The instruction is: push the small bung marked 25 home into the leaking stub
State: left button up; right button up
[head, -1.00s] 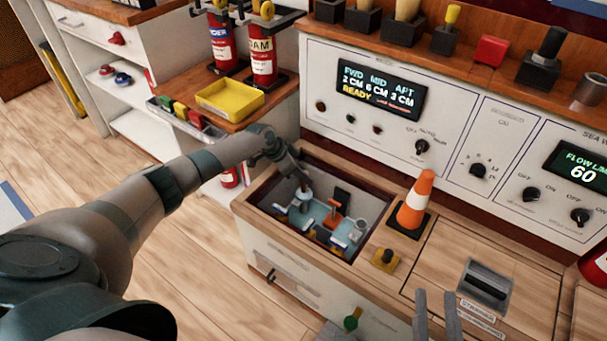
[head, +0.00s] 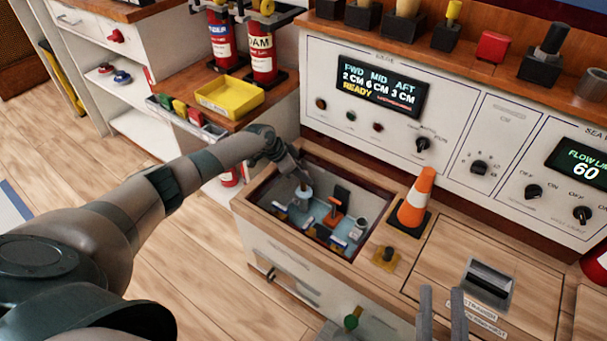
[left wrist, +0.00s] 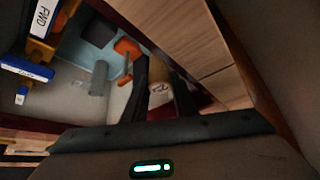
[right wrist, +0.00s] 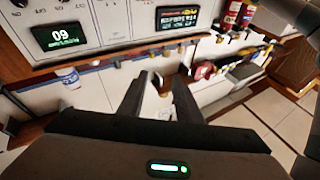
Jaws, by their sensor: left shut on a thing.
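My left gripper (head: 303,186) reaches down into the open bilge well (head: 262,226). In the left wrist view it is shut on a small tan bung (left wrist: 160,88) with a dark mark, only partly readable, on its face. A grey, cylinder-shaped stub (left wrist: 98,78) stands in the well beside the fingers, apart from the bung in that view. I cannot tell which stub leaks or whether the bung touches one. My right gripper (head: 441,312) is open and empty over the front of the counter.
An orange-handled part (head: 334,211) and a grey cup-like part (head: 358,229) stand in the well. An orange-and-white cone (head: 415,200) and a yellow-based knob (head: 386,256) stand right of the well.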

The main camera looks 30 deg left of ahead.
pick_arm(q)
jog(key=shift+f+b, duration=0.45)
jog(key=shift+f, duration=0.1)
jog(key=shift+f+b, duration=0.4)
jog(key=shift+f, duration=0.05)
jog(key=o, duration=1.1)
jog(key=shift+a, duration=0.1)
pick_arm(e)
jog(key=r+t, duration=0.1)
jog(key=s+r+t, duration=0.1)
jog(key=r, duration=0.1)
jog(key=s+d+r+t, duration=0.1)
jog(key=r, duration=0.1)
jog(key=shift+s+d+y, duration=0.1)
jog(key=shift+y, duration=0.3)
